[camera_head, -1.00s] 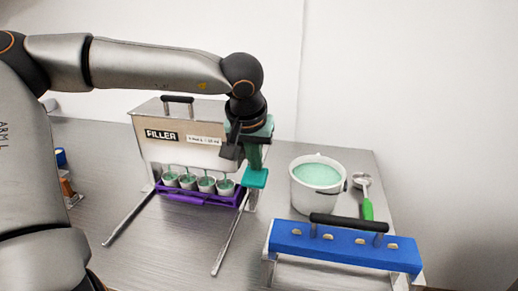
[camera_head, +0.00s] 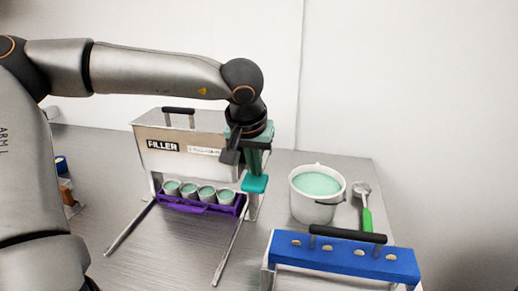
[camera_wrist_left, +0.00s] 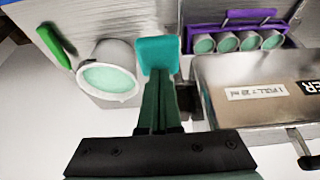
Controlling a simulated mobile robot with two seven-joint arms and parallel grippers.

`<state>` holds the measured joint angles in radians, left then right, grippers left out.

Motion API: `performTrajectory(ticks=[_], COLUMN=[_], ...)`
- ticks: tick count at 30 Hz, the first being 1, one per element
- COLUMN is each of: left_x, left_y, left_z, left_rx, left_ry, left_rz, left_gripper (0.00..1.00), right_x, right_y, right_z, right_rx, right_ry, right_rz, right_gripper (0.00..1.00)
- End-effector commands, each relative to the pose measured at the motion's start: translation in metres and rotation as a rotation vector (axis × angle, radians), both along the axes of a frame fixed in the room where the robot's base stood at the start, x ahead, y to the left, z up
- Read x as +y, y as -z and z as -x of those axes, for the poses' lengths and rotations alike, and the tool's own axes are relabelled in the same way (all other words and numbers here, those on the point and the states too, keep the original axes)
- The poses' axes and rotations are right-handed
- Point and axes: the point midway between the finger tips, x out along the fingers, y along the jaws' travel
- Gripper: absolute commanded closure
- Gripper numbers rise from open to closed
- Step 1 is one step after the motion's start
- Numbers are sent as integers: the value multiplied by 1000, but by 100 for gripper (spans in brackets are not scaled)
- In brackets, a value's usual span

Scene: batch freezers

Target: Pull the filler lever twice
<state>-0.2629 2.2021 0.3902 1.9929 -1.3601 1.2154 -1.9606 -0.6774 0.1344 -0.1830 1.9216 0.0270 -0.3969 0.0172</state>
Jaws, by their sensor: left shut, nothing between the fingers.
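The filler (camera_head: 190,145) is a steel box on legs with a black top handle. My left gripper (camera_head: 258,165) points down at its right end, with green fingers shut and empty. They also show in the left wrist view (camera_wrist_left: 158,105). A teal block (camera_head: 254,184) is at the finger ends, seen there too (camera_wrist_left: 157,55); I cannot tell if it belongs to the lever or the fingers. A dark piece (camera_wrist_left: 187,98) lies between fingers and filler, mostly hidden. Several cups (camera_head: 207,194) with green mix stand in a purple rack (camera_head: 199,208) under the filler. My right gripper is not in view.
A white bucket (camera_head: 318,209) of green mix stands right of the filler. A scoop with a green handle (camera_head: 367,220) lies beside it. A blue-topped frame with a black handle (camera_head: 345,257) stands at front right. Bare steel table (camera_head: 165,255) shows at front left.

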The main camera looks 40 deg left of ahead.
Motion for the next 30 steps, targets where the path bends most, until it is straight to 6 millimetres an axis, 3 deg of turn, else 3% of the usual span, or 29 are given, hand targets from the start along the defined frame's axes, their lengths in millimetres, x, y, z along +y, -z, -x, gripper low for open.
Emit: performTrajectory(ticks=[3, 18, 30], left_x=[0, 0, 0], left_y=[-13, -53, -55], left_z=[0, 0, 0], left_rx=[0, 0, -1], left_ry=[-1, 0, 0], left_rz=[0, 0, 0], left_gripper=[100, 100, 100], right_x=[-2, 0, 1], right_y=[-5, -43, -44], right_z=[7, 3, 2], right_rx=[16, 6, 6], right_ry=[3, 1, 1], right_rz=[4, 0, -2], right_gripper=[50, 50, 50])
